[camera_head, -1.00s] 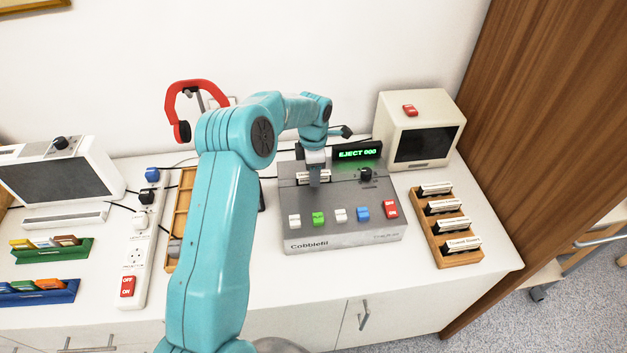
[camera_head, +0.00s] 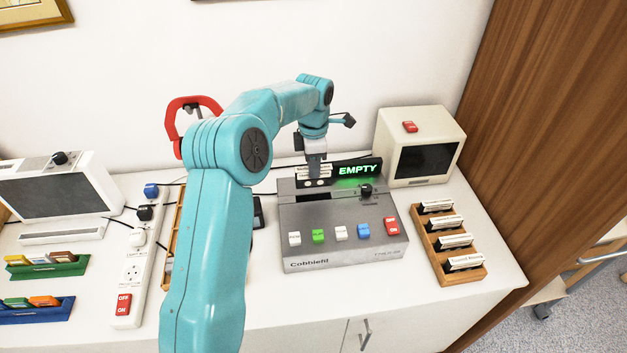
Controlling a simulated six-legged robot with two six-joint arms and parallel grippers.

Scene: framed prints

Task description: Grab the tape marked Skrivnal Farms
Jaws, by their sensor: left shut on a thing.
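My left gripper (camera_head: 315,168) is shut on a black tape with a white label (camera_head: 313,173). It holds the tape just above the slot of the grey Cobblefil deck (camera_head: 340,243). The label's words are too small to read. The deck's display (camera_head: 358,169) reads EMPTY in green. More black tapes with white labels (camera_head: 465,262) stand in a wooden rack (camera_head: 436,250) right of the deck; their words are too small to read surely. My right gripper is not in view.
A beige monitor (camera_head: 421,150) stands behind the rack. A white power strip (camera_head: 136,262), coloured cartridges in a green holder (camera_head: 55,270) and a blue holder (camera_head: 40,314), and a white screen unit (camera_head: 60,185) are at left. Red headphones (camera_head: 192,103) are behind my arm.

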